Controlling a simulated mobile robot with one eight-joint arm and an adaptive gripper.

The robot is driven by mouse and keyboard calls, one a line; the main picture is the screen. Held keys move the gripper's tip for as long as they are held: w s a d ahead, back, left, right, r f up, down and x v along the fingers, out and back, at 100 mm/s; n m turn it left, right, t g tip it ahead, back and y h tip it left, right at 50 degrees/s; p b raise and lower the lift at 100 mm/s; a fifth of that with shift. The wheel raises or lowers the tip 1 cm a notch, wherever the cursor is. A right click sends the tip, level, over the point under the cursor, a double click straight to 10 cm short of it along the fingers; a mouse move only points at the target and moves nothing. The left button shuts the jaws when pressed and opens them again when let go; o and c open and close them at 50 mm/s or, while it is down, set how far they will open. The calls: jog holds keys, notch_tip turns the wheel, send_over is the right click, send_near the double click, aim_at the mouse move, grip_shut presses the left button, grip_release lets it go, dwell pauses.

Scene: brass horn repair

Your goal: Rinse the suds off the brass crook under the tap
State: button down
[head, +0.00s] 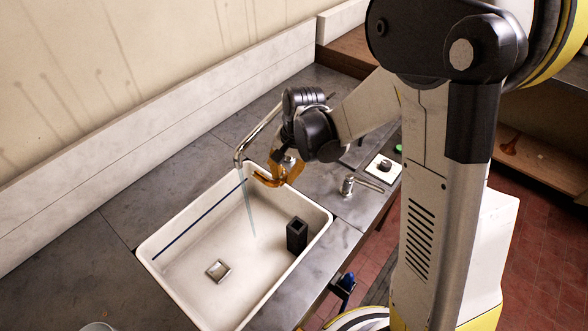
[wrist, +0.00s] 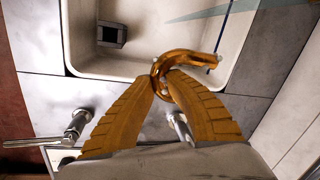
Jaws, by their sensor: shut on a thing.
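My gripper (wrist: 166,84) is shut on the brass crook (wrist: 196,60), a curved orange-gold tube, with its ribbed orange fingers. A few small pale spots, perhaps suds, show on the crook in the wrist view. In the head view the crook (head: 264,180) is above the back right corner of the white sink (head: 322,226), partly hidden by my gripper (head: 279,178). The tap (head: 243,152) arches over the sink's back edge. A thin pale blue water stream (head: 247,208) falls from it into the sink, just left of the crook and apparently apart from it.
A dark square hollow block (head: 297,236) stands in the sink's right side, and a square drain (head: 218,270) is in its floor. A metal lever fitting (head: 358,184) and a white plate with a black knob (head: 384,166) are on the counter to the right.

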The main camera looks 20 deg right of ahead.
jog(key=s+a+f+b, duration=0.1)
jog(key=a, duration=0.5)
jog(key=shift+a+f, duration=0.15)
dwell(0.7)
jog(key=shift+w, duration=0.3)
jog(key=shift+w, duration=0.1)
jog(key=shift+s+b, duration=0.35)
jog(key=shift+s, duration=0.05)
jog(key=shift+w+r, duration=0.2)
jog(key=shift+w, duration=0.2)
dwell(0.4)
